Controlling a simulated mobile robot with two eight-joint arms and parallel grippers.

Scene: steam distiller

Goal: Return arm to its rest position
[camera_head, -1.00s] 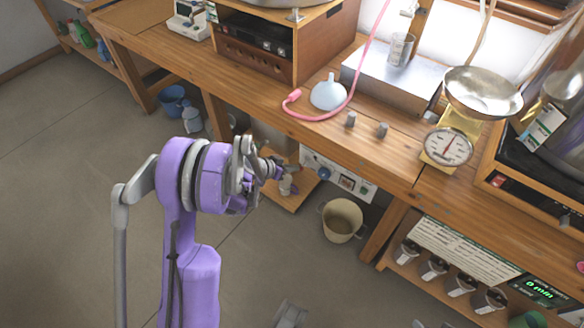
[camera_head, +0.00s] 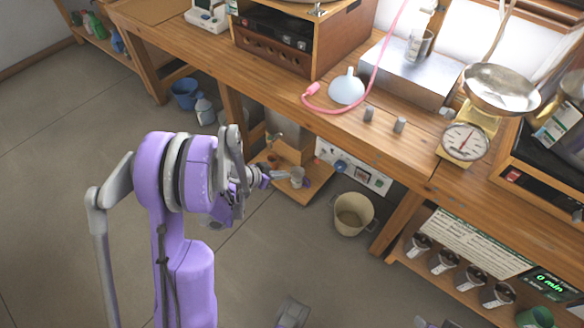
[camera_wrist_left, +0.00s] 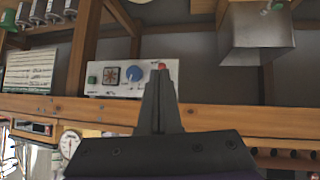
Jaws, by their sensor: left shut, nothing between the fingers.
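My left arm (camera_head: 190,190), purple with grey joints, rises from the bottom left of the head view. It is bent at the top and stands in front of the bench. My left gripper (camera_head: 282,174) points right, towards the space below the bench, and is small and partly hidden by the wrist. In the left wrist view its fingers (camera_wrist_left: 160,92) are shut together with nothing between them. They appear in front of the bench edge and the control panel, touching nothing that I can make out.
The wooden bench (camera_head: 285,95) carries a pink hose, a funnel (camera_head: 347,88) and a scale (camera_head: 464,141). Below are a control panel (camera_head: 355,170), also in the wrist view (camera_wrist_left: 120,78), a beige bucket (camera_head: 352,213) and a blue bucket (camera_head: 185,93). Open floor lies left.

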